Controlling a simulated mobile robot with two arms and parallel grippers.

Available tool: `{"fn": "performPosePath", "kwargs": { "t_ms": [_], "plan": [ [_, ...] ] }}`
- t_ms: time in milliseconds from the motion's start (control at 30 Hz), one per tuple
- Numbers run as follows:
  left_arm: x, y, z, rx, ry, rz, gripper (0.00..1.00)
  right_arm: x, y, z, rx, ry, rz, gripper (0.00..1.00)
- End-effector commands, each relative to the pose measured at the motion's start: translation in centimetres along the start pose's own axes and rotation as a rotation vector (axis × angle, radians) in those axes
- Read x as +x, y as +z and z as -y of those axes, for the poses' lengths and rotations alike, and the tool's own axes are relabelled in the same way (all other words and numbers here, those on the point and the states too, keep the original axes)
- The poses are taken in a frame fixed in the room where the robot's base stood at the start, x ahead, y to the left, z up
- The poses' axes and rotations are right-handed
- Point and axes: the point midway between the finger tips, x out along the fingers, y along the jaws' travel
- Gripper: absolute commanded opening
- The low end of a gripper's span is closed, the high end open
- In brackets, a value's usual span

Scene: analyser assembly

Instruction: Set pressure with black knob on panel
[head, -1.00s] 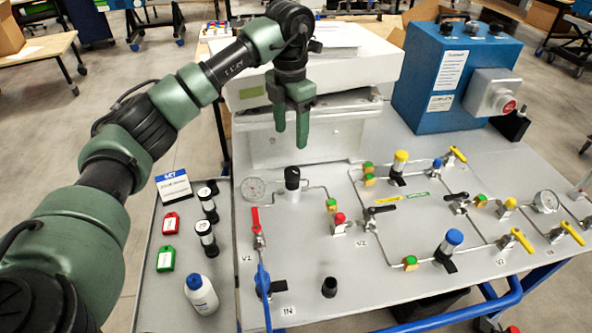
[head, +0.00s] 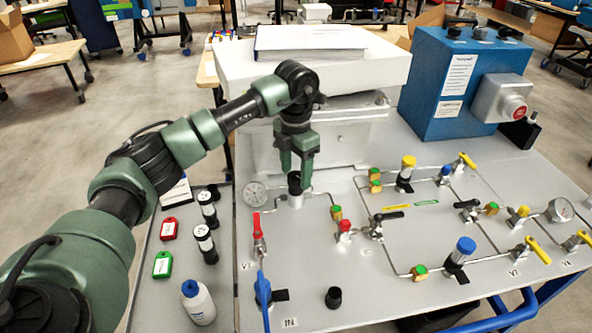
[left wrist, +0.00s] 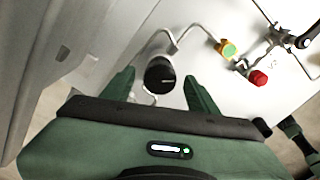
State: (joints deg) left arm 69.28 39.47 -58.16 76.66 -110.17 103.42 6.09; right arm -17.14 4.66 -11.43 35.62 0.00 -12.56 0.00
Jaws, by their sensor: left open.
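The black knob (head: 294,181) tops a silver regulator at the back left of the grey panel (head: 330,265). A round white pressure gauge (head: 254,194) sits just left of it. My left gripper (head: 296,172) points down from above, open, with its fingertips at about the knob's height. In the left wrist view the knob (left wrist: 159,75) lies between the two open green fingers (left wrist: 160,88), with a gap on each side. I cannot tell how far down the fingers reach around it. My right gripper is not in view.
A white box (head: 300,75) stands close behind the knob. A red-handled valve (head: 258,228) and a red-capped fitting (head: 344,228) are nearby in front. A blue box (head: 455,85) stands at the back right.

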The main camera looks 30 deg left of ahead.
Motion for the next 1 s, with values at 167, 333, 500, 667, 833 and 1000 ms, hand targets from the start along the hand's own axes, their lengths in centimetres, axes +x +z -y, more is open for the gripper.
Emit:
{"fn": "performPosePath", "kwargs": {
  "t_ms": [167, 333, 500, 667, 833, 1000],
  "plan": [
    [0.39, 0.04, 0.01, 0.001, 0.0, 0.001, 0.59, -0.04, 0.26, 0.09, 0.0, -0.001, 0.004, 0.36],
    [0.37, 0.04, 0.02, 0.001, 0.0, 0.001, 0.51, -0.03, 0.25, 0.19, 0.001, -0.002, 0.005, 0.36],
    [0.36, 0.04, 0.02, 0.001, 0.0, 0.001, 0.04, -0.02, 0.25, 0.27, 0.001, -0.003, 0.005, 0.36],
    [0.36, 0.05, -0.01, 0.031, 0.001, 0.001, 0.0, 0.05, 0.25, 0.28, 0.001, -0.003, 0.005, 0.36],
    [0.35, 0.04, -0.03, 0.185, 0.002, 0.001, 0.0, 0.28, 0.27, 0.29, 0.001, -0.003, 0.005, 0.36],
    [0.33, 0.04, 0.0, 0.272, 0.001, 0.001, 0.0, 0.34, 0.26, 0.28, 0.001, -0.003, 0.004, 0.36]
  ]
}}
